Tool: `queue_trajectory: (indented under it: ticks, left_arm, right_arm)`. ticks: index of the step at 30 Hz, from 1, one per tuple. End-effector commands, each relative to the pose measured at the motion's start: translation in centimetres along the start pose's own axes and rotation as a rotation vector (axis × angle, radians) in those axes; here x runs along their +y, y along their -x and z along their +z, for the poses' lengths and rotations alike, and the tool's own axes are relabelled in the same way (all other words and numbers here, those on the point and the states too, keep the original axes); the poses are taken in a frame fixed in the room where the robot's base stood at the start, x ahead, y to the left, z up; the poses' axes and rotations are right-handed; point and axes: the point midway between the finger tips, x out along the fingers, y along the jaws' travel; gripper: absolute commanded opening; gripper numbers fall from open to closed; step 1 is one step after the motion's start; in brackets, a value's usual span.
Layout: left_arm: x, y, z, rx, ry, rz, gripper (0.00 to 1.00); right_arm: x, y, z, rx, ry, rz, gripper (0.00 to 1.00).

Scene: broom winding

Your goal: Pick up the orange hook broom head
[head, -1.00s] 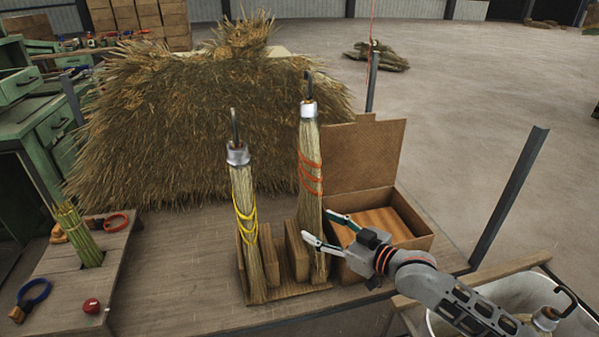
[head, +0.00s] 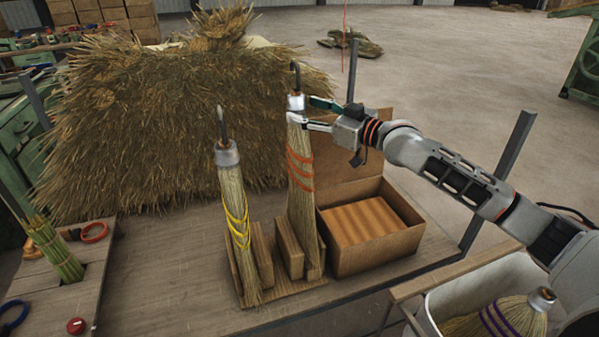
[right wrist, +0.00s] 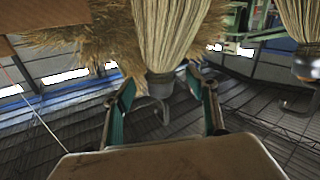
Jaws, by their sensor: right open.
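The orange hook broom head (head: 301,190) is a straw bundle with orange bands, a silver cap and a dark hook on top. It stands upright in the wooden holder (head: 290,290). My right gripper (head: 301,109) is open, its fingers level with the silver cap. In the right wrist view the straw (right wrist: 172,35), cap and hook show between the two open fingers (right wrist: 163,100); I cannot tell whether a finger touches. A yellow-banded broom head (head: 236,220) with a straight-looking spike stands left of it in the same holder. My left gripper is not in view.
An open cardboard box (head: 400,238) stands right of the holder. A big straw pile (head: 150,130) lies behind. A metal post (head: 503,185) rises at the table's right edge. A purple-banded broom head (head: 500,320) sits in a white bin (head: 440,300) at lower right.

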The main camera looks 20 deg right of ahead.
Motion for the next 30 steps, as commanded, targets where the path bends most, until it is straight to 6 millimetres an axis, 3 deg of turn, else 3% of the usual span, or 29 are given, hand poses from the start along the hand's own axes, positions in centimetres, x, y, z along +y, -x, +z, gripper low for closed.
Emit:
queue_trajectory:
  ticks: [6, 15, 16, 22, 30]
  left_arm:
    - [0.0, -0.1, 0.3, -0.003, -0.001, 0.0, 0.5]
    - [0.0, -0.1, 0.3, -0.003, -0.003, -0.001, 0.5]
    - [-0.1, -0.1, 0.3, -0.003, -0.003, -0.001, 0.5]
    - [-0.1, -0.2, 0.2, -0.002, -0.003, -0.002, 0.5]
    - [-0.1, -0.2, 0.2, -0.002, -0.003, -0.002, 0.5]
  right_arm:
    - [0.0, -3.0, 0.0, 0.001, -0.001, 0.0, 0.58]
    - [0.0, -3.5, 0.1, 0.0, -0.001, 0.0, 0.58]
    - [0.0, -3.5, 0.1, 0.0, -0.001, 0.0, 0.55]
    - [0.0, -3.5, 0.1, 0.0, 0.0, 0.0, 0.03]
    - [0.0, -3.5, -0.2, 0.003, 0.0, 0.001, 0.0]
